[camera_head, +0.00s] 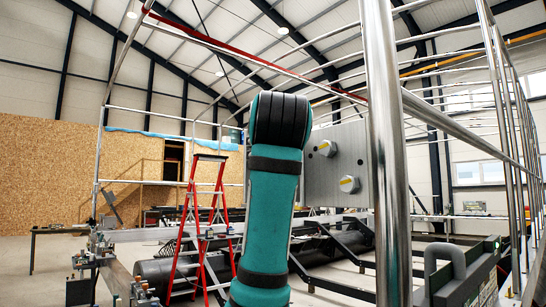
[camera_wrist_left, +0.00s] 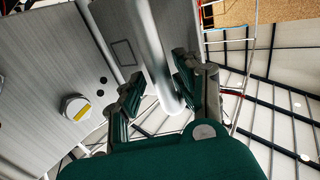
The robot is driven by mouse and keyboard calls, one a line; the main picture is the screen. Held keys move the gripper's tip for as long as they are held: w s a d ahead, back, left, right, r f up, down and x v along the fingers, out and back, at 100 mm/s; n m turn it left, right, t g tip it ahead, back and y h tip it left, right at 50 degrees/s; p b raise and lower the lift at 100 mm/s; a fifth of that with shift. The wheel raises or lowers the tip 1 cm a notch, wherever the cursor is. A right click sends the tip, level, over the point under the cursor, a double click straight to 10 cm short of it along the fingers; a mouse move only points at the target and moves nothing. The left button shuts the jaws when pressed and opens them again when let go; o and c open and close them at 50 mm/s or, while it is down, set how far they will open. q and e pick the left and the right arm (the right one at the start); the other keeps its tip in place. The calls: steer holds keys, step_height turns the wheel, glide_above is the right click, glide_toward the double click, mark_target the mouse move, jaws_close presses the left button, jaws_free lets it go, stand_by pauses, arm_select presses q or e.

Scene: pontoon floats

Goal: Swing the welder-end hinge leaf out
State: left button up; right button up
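A flat grey metal plate (camera_head: 323,185), which may be the hinge leaf, stands upright at the centre of the head view. It carries two bolts with yellow marks. In the left wrist view a plate with a yellow-marked bolt (camera_wrist_left: 75,107) fills the left side. My left gripper (camera_wrist_left: 160,72) has its fingers on both sides of a shiny round bar (camera_wrist_left: 150,45) beside that plate. I cannot tell whether the pads press on the bar. In the head view my teal arm hides this gripper and part of the plate. My right gripper does not show.
A thick steel post (camera_head: 386,150) stands close in front, right of the plate. Railings run along the right. A dark green case with a grey handle (camera_head: 445,262) is at lower right. A red stepladder (camera_head: 206,225) and dark frames stand behind.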

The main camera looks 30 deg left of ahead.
arm_select(q)
steer(key=v, duration=1.1)
steer(key=shift+d, duration=0.15)
